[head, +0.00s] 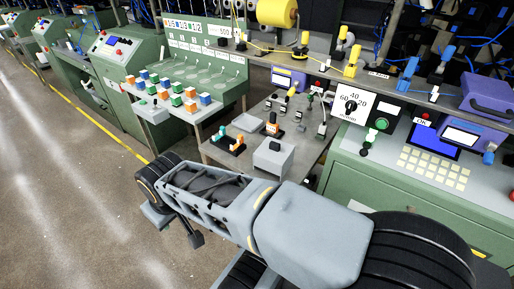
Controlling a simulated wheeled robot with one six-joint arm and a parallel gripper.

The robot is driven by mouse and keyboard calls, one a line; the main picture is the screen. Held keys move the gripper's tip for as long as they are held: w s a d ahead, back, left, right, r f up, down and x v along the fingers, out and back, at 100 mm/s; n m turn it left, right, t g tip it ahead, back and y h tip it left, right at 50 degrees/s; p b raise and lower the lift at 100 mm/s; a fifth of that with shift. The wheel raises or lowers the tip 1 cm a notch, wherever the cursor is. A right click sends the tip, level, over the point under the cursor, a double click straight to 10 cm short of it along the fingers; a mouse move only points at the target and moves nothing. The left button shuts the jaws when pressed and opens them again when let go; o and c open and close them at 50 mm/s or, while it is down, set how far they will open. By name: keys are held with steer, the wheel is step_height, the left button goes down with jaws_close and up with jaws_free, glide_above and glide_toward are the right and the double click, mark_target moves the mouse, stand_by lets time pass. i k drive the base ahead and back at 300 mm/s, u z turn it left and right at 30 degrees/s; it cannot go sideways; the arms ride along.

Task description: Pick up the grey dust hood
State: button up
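The grey dust hood (272,162) appears to be the light grey box with a small dark knob on top. It stands upright near the front edge of the grey worktable (318,150), behind my arm from this view. My grey arm stretches across the lower picture from right to left. The end part of my arm, seemingly with my gripper (178,222), is at the lower left, over the floor side and apart from the hood. Its fingers are too unclear to show whether they are open or shut. Nothing is seen touching the hood.
Orange and teal pieces on a black base (228,144) stand left of the hood, with an orange-and-black item (272,125) behind it. A flat grey plate (248,122) lies behind left. A green control console (420,185) stands right. Open floor (70,190) lies left.

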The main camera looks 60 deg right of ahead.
mark_target(275, 156)
steer(key=i, duration=2)
steer(key=z, duration=3.35)
